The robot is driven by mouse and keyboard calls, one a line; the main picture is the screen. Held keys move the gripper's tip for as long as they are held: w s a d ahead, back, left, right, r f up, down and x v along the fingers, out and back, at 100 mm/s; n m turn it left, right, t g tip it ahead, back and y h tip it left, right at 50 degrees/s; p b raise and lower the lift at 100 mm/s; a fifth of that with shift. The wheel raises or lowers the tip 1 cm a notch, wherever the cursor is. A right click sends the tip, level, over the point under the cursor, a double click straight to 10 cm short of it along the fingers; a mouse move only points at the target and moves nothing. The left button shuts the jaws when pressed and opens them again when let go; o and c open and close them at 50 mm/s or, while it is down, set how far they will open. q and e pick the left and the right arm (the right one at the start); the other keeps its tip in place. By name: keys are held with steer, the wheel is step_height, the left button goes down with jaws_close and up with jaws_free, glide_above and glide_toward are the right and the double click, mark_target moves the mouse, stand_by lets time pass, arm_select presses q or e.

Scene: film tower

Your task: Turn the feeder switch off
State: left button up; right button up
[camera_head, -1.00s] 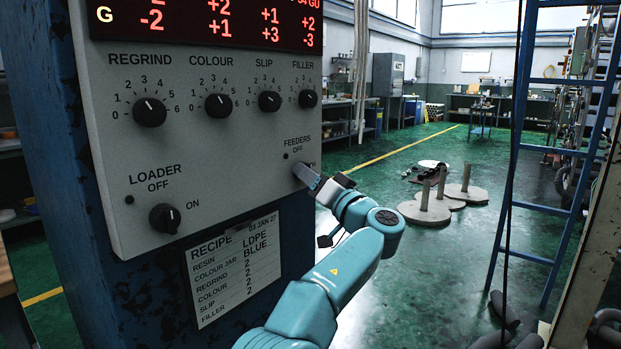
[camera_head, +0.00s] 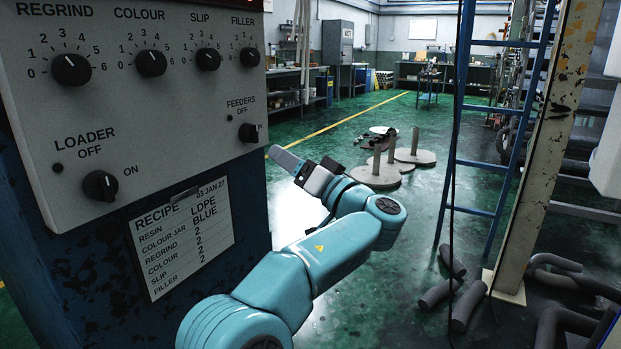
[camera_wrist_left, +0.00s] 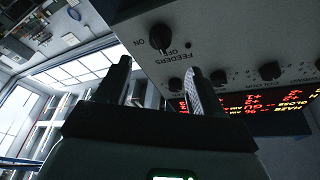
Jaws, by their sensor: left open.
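The feeder switch is a black round knob (camera_head: 248,132) at the lower right of the grey control panel (camera_head: 150,102), below the words FEEDERS OFF. In the left wrist view the knob (camera_wrist_left: 160,38) shows upside down near the panel edge, with ON to its left. My right gripper is out of view.
The loader knob (camera_head: 100,185) and a row of dials, including the filler dial (camera_head: 250,57), share the panel. A recipe sheet (camera_head: 182,236) hangs below. A blue ladder (camera_head: 480,160) stands to the right. Green floor (camera_head: 350,290) is open beside the panel.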

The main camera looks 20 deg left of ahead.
arm_select(q)
steer(key=v, duration=0.5)
steer(key=shift+s+d+f, duration=0.1)
steer(key=shift+d, duration=0.25)
